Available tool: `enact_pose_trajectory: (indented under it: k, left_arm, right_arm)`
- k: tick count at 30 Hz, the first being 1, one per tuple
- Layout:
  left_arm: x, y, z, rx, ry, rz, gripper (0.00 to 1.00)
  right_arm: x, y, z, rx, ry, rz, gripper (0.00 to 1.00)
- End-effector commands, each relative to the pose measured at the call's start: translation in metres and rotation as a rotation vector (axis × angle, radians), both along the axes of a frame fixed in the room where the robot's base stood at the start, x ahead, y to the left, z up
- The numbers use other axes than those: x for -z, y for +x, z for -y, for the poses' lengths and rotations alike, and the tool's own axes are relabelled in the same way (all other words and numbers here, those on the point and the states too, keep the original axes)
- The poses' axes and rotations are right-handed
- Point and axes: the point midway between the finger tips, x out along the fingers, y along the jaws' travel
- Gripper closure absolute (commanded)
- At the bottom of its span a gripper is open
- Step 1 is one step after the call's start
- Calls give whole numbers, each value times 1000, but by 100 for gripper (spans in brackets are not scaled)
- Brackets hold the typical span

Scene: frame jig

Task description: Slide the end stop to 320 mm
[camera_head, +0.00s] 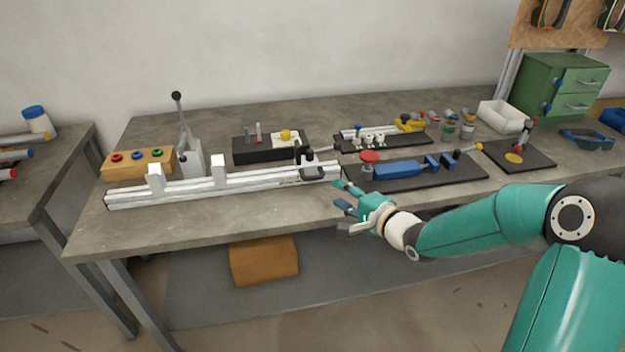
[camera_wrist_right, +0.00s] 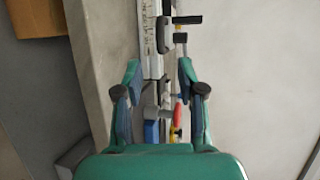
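The end stop (camera_head: 312,171) is a dark block with a black lever, sitting near the right end of the pale aluminium rail (camera_head: 190,187). In the right wrist view the black end stop (camera_wrist_right: 163,34) shows at the top, beside the rail's printed scale (camera_wrist_right: 147,30); I cannot read the numbers. My right gripper (camera_head: 340,195) is open and empty, just in front and to the right of the rail's right end. In the right wrist view my right gripper (camera_wrist_right: 160,67) has its fingers spread, with the end stop beyond the fingertips. My left gripper is not in view.
Two white blocks (camera_head: 218,172) stand on the rail. A black plate with a blue clamp (camera_head: 398,169) lies right of the rail, close to my gripper. Behind the rail are a black box (camera_head: 262,152) and a wooden block with coloured rings (camera_head: 140,163). The bench front is clear.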

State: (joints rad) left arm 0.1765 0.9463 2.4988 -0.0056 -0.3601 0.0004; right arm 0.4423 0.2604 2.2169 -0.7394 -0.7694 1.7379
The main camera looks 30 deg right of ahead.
Motion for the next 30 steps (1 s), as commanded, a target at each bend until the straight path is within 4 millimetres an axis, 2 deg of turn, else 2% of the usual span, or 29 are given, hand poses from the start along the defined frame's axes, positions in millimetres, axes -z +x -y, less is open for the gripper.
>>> enact_pose_trajectory:
  k: [1,9,15,21,30]
  left_arm:
    - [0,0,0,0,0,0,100]
    - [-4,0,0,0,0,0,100]
    - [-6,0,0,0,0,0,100]
    - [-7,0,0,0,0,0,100]
    - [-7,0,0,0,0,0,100]
  right_arm:
    - [3,12,-4,-5,2,-1,61]
    - [15,69,-12,-3,1,-1,61]
    - [22,99,-16,-2,0,-1,61]
    - [26,114,-18,-1,0,-1,61]
    - [26,115,-18,-1,0,-1,61]
